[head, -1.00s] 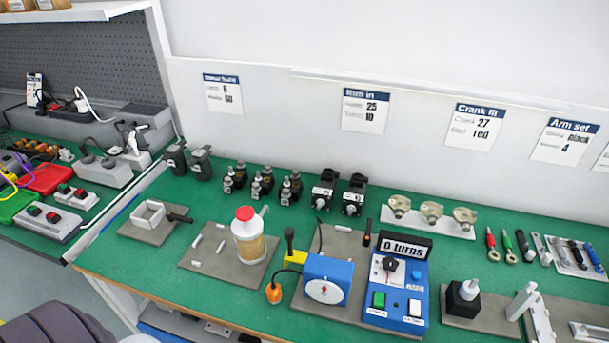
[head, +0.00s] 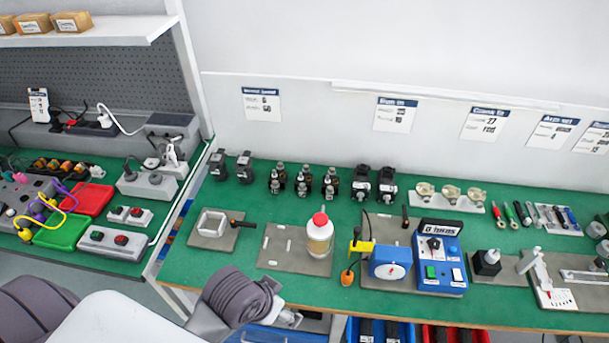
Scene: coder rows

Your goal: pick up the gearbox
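Several dark units stand in a row along the back of the green bench, and I cannot tell for sure which one is the gearbox. Two plain dark units (head: 231,166) stand at the left. Three black and metal units (head: 304,182) stand in the middle. Two larger black units with pale faces (head: 374,184) stand to their right. My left arm comes in from the lower left, and my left gripper (head: 281,303) is at the bench's front edge, below and apart from these units. Its fingers are too unclear to show whether it is open. My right gripper is not in view.
A white bottle with a red cap (head: 319,236), a blue tester (head: 438,262) and a blue box with a dial (head: 390,261) stand in front of the units. Tools (head: 520,213) lie at the right.

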